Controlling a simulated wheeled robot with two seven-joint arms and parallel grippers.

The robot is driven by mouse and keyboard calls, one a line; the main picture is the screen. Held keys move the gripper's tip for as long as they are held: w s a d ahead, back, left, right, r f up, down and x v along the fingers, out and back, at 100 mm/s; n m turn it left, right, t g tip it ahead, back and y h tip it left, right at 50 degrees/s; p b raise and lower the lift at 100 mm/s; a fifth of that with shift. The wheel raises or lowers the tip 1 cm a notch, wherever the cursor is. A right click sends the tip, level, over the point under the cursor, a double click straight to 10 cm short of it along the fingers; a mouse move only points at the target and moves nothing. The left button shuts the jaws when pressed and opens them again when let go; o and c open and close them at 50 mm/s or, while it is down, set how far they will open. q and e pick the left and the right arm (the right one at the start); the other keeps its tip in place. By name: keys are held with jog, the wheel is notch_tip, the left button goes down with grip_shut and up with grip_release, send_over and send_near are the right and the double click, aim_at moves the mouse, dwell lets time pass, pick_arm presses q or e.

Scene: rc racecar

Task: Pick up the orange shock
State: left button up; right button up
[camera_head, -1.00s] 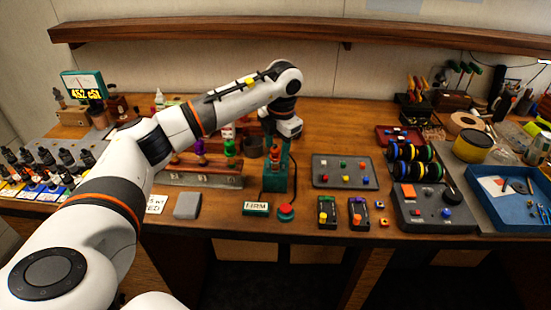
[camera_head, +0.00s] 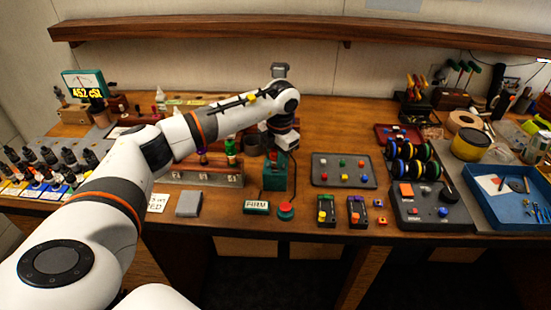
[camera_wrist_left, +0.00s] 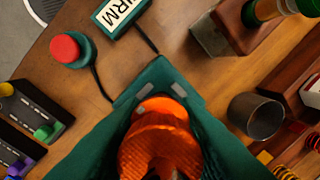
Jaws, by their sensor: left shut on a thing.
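The orange shock (camera_wrist_left: 158,145) fills the lower middle of the left wrist view, seen close up from above, between the two sides of a teal stand (camera_wrist_left: 232,155). In the head view the teal stand (camera_head: 275,178) is in the middle of the bench, and my arm hides the orange shock there. My left gripper (camera_head: 285,140) is at the top of the stand and is shut on the orange shock; its fingertips are hard to make out. Whether the shock rests on the stand cannot be told. My right gripper is in neither view.
A wooden rack (camera_head: 205,178) with a green shock (camera_head: 231,150) stands left of the stand. A dark cup (camera_wrist_left: 257,115) is close by. A FIRM sign (camera_head: 256,207) and red button (camera_head: 285,210) are in front. A grey tray (camera_head: 342,171) lies to the right.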

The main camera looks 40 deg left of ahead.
pick_arm(q)
notch_tip(320, 180, up, 12)
jog(key=s+d+b, duration=0.1)
jog(key=s+b, duration=0.1)
jog(key=b, duration=0.2)
jog(key=s+d, duration=0.7)
jog(key=s, duration=0.5)
notch_tip(320, 180, up, 8)
jog(key=p, duration=0.6)
jog(key=shift+w+d+f, duration=0.15)
jog(key=shift+w, duration=0.05)
